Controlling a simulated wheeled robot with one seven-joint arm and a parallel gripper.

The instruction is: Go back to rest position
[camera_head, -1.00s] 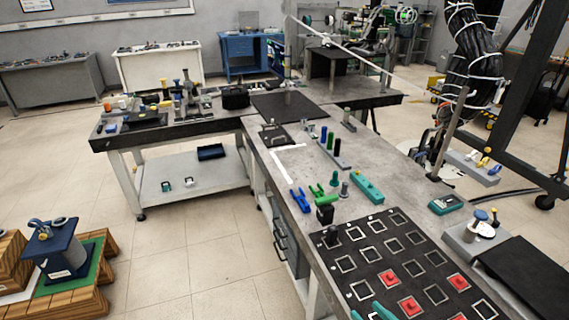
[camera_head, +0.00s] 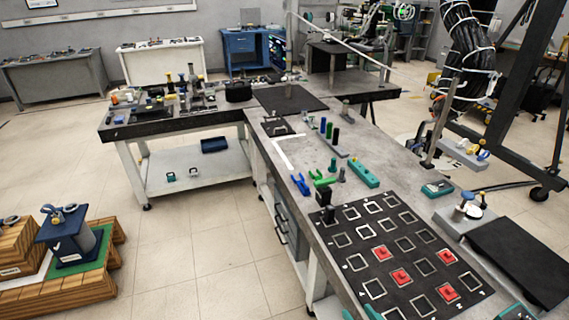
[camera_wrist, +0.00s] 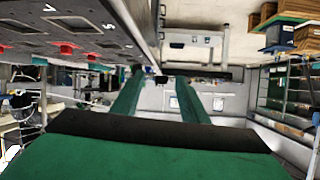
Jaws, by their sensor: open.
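My gripper shows in the wrist view (camera_wrist: 157,82) with its two green fingers spread apart and nothing between them. In the head view only small teal tips (camera_head: 372,312) show at the bottom edge, in front of the bench. A black mat (camera_head: 345,291) with white square outlines lies on the near end of the grey bench. Several red square pieces (camera_head: 382,253) sit on marked squares of the mat. The mat and red pieces (camera_wrist: 67,48) also show at the upper left of the wrist view, which is turned over. My gripper is apart from them.
The long grey bench (camera_head: 300,181) carries blue and green forked parts (camera_head: 300,184), dark cylinders and a teal block (camera_head: 364,173). A black panel (camera_head: 530,262) lies at the right. A wooden pallet (camera_head: 62,292) stands lower left.

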